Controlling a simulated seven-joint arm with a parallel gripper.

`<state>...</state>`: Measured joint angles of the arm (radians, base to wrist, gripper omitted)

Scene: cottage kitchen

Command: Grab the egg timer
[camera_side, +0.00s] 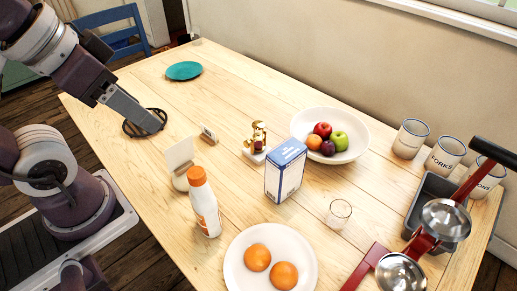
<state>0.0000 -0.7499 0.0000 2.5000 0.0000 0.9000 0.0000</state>
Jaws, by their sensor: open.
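No thing here is plainly an egg timer. A small brass-coloured object (258,135) on a pale base stands near the middle of the table and may be it; its details are too small to tell. A small grey-brown block (208,135) lies to its left. My gripper (152,124) reaches in from the upper left, over or in front of a dark round trivet (130,128). It is open and well to the left of the brass object, apart from it. The jaws are hard to make out, and I see nothing held in them.
A blue-and-white carton (286,170) stands close right of the brass object. A fruit bowl (357,147) is behind it. An orange-capped bottle (204,204) and a white card (179,156) stand in front. A teal plate (184,70) lies farther back, with bare wood around it.

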